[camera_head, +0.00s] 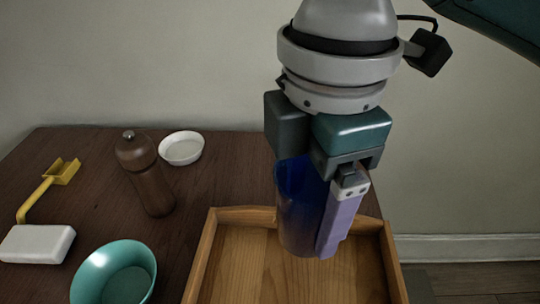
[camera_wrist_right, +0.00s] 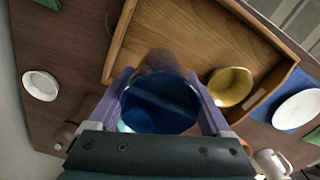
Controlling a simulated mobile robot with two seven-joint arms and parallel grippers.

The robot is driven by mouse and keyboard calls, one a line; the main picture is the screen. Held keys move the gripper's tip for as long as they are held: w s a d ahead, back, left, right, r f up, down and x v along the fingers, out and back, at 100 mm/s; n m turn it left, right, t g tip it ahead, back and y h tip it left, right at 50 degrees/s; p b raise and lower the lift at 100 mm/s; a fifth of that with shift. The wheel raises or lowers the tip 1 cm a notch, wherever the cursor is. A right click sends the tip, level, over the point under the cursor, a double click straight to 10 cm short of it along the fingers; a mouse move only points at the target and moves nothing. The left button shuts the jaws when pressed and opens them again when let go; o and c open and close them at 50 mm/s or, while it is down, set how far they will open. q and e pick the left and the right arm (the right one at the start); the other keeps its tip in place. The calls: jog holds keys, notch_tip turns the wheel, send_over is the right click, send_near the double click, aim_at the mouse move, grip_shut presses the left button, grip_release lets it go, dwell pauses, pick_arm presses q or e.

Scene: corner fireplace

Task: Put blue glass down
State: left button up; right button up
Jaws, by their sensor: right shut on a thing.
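The blue glass (camera_head: 297,215) is upright between the fingers of my right gripper (camera_head: 318,218), which is shut on it. In the head view it is in front of the wooden tray (camera_head: 243,262); whether its base touches the tray cannot be told. In the right wrist view I look down into the blue glass (camera_wrist_right: 160,104), with a finger of the right gripper (camera_wrist_right: 163,108) on each side. The tray (camera_wrist_right: 185,22) lies beyond it there. My left gripper is not in view.
On the dark table (camera_head: 85,180) stand a brown pepper mill (camera_head: 147,175), a white dish (camera_head: 181,148), a teal bowl (camera_head: 115,273), a white block (camera_head: 37,243) and a yellow tool (camera_head: 47,185). A yellow bowl (camera_wrist_right: 230,87) sits in the tray's corner, with a white plate (camera_wrist_right: 297,109) outside.

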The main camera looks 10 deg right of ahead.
notch_tip(320, 180, down, 13)
jog(key=b, duration=0.3)
jog(key=shift+r, duration=0.1)
jog(key=shift+f, duration=0.4)
jog(key=shift+f, duration=0.1)
jog(key=shift+f, duration=0.1)
jog(key=o, duration=1.4)
jog(key=shift+c, duration=0.2)
